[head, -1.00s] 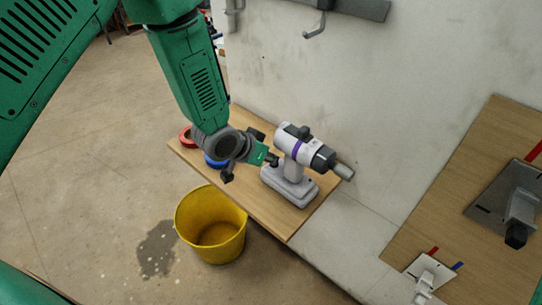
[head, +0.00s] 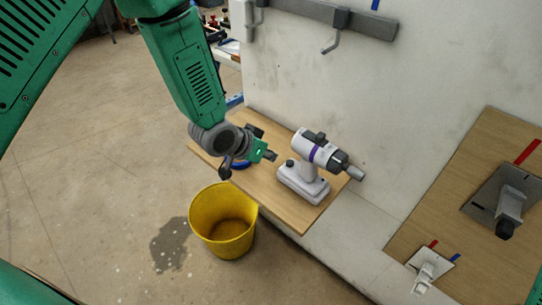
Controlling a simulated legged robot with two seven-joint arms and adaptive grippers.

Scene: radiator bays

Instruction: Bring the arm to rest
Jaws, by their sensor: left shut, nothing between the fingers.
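My left arm comes in from the upper left in the head view. Its gripper (head: 268,154) is shut and empty. It is above the wooden shelf, just left of the white and purple drill (head: 313,168), with a small gap showing between them. The drill stands upright on its base on the wooden shelf (head: 290,218), its nose pointing right. My right gripper is not in view.
A yellow bucket (head: 222,222) stands on the floor below, beside a dark wet patch (head: 170,245). A hook rail (head: 345,18) is on the wall. A wooden panel (head: 425,220) with metal fittings is at the right.

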